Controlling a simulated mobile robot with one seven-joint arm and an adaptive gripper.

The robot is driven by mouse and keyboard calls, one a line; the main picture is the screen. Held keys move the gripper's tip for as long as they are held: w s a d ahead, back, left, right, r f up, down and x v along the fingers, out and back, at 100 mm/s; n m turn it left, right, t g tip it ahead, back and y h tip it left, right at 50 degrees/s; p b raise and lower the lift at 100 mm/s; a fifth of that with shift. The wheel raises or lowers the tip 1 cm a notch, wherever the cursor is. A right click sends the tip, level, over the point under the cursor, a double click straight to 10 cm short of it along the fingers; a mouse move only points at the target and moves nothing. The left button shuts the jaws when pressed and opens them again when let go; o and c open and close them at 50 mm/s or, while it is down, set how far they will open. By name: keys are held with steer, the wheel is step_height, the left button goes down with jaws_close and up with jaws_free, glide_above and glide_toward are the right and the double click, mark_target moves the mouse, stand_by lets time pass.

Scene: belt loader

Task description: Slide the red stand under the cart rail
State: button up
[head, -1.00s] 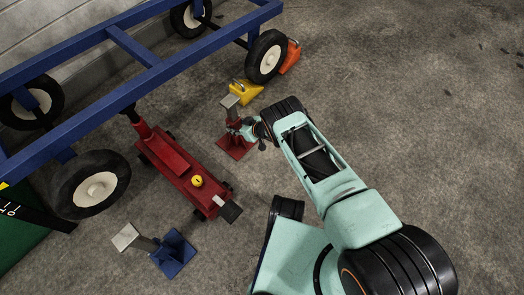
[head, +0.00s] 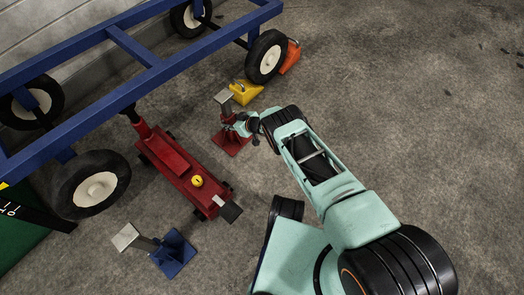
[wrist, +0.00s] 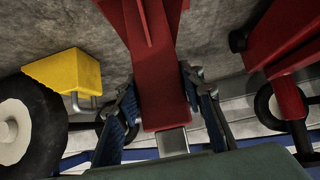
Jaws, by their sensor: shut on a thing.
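The red stand (head: 232,142) is upright, with a square red base, a red post and a grey top plate (head: 223,97). It is on the near side of the blue cart rail (head: 200,56), with a gap of floor between them in the head view. My gripper (head: 240,125) reaches the post from the right. In the wrist view its fingers (wrist: 163,108) lie either side of the red post (wrist: 160,85), shut on it. I cannot tell whether the base touches the floor.
A red floor jack (head: 180,170) stands left of the stand, its front end under the rail. A yellow chock (head: 246,93) lies just beyond the stand, near the wheel (head: 267,57). An orange chock (head: 291,58) is behind that wheel. A blue stand (head: 173,253) is at lower left.

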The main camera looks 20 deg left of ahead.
steer(key=shift+a+r, duration=0.1)
steer(key=shift+a, duration=0.05)
steer(key=o, duration=1.5)
steer(key=shift+s+d+f, duration=0.1)
steer(key=shift+d+f, duration=0.2)
steer(key=shift+f, duration=0.05)
steer(key=shift+r, duration=0.25)
steer(key=shift+v, duration=5.8)
steer(key=shift+a+r, duration=0.1)
steer(key=shift+r, duration=0.05)
